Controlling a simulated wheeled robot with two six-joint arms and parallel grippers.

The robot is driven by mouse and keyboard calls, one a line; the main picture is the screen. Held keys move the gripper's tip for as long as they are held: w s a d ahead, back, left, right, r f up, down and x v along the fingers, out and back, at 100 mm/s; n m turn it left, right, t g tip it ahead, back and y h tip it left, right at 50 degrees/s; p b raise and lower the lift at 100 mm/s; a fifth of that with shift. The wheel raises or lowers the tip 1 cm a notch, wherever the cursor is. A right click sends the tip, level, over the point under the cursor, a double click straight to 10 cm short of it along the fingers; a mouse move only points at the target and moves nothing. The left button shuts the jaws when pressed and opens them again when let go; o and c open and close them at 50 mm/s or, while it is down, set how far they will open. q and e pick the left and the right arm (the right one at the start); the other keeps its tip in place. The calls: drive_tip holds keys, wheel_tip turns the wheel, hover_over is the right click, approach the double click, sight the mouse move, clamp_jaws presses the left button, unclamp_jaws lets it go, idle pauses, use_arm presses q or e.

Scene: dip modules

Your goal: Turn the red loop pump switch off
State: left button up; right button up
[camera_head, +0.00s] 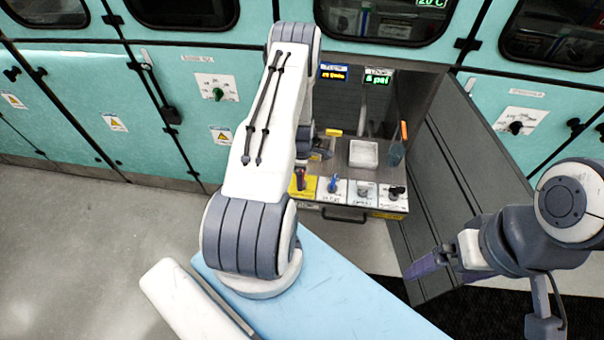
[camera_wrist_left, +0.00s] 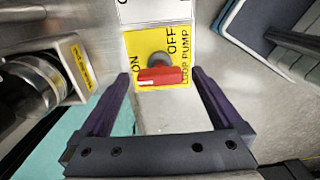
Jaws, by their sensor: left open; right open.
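The red loop pump switch (camera_wrist_left: 162,77) shows in the left wrist view, on a yellow plate (camera_wrist_left: 149,45) marked ON, OFF and LOOP PUMP. Its red handle lies crosswise in that picture, with ON to its upper left and OFF to its upper right. My left gripper (camera_wrist_left: 160,73) is open, with its two purple fingers on either side of the handle, apart from it. In the head view the yellow plate (camera_head: 309,184) is partly hidden by my left gripper, and the red handle cannot be made out. My right gripper (camera_head: 425,265) is open and empty, at the lower right.
A blue-handled switch (camera_head: 334,184) and other knobs (camera_head: 397,193) stand right of the yellow plate. A white tray (camera_head: 364,154) and a bottle (camera_head: 397,150) are behind them. An open grey door (camera_head: 460,170) stands between this bay and my right arm.

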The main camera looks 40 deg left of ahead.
use_arm(q)
drive_tip(key=shift+c, duration=0.3)
drive_tip(key=c, duration=1.3)
drive_tip(key=m+b, duration=0.2)
drive_tip(key=m, duration=0.1)
drive_tip(key=shift+f+m, duration=0.1)
drive_tip(key=shift+m, duration=0.2)
drive_tip(key=m+b, duration=0.2)
drive_tip(key=m, duration=0.2)
drive_tip(key=shift+b, duration=0.4)
drive_tip(key=m+b, duration=0.2)
drive_tip(key=m, duration=0.3)
drive_tip(key=shift+m, duration=0.4)
drive_tip(key=shift+m+b, duration=0.65)
drive_tip(key=shift+m, duration=1.65)
drive_tip(key=shift+r, duration=0.2)
